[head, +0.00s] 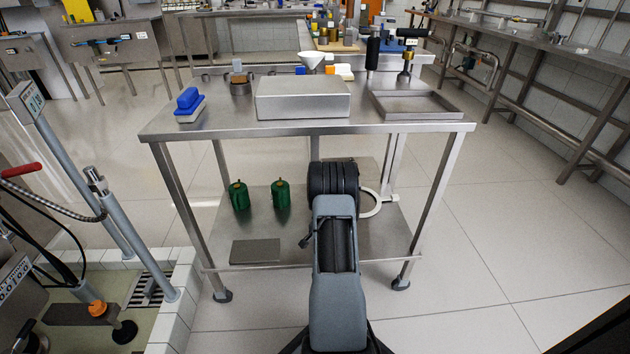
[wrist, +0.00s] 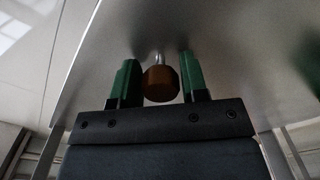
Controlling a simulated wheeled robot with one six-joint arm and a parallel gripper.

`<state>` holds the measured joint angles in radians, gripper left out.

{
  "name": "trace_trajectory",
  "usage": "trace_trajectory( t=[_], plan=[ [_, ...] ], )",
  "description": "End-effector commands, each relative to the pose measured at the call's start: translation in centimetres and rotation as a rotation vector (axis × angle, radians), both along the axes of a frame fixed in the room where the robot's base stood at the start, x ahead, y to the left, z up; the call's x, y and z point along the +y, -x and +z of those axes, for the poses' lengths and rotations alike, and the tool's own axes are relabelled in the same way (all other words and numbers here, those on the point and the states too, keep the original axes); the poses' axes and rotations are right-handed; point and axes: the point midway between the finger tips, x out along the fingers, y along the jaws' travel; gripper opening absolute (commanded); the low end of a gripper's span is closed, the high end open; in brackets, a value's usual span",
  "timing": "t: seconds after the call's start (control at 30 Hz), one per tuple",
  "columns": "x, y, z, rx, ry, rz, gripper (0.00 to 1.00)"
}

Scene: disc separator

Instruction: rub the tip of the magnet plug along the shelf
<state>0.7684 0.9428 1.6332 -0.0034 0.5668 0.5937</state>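The magnet plug (wrist: 161,84) has a round brown knob and a thin silver stem, seen in the wrist view. Its knob sits between the two green fingers of my gripper (wrist: 160,78), which are close against its sides. The stem points away from my gripper towards a grey steel surface that looks like the shelf (wrist: 230,35). I cannot tell whether the tip touches it. In the head view the lower steel shelf (head: 325,240) of the table is partly covered by my arm, and my gripper and the plug are hidden behind my black wrist.
Two green canisters (head: 240,195) (head: 281,193) and a dark flat plate (head: 256,251) are on the shelf's left half. A white ring (head: 372,203) is right of my wrist. The tabletop (head: 220,124) above carries a steel box (head: 303,104), a tray (head: 418,110) and a blue brush (head: 188,102).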

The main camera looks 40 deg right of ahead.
Motion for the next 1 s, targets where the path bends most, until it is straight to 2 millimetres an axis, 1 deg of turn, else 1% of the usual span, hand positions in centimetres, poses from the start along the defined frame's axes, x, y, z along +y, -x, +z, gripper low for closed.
trace_trajectory(
  t=[0.03, 0.07, 0.4, 0.67, 1.0],
  plan=[
    [0.0, 0.0, 0.0, 0.0, 0.0, 0.0, 0.36],
    [0.0, 0.0, 0.0, 0.0, 0.0, 0.0, 0.33],
    [0.0, 0.0, 0.0, 0.0, 0.0, 0.0, 0.0],
    [0.0, 0.0, 0.4, 0.0, 0.0, 0.0, 0.0],
    [0.0, 0.0, 2.1, 0.0, 0.0, 0.0, 0.0]
  ],
)
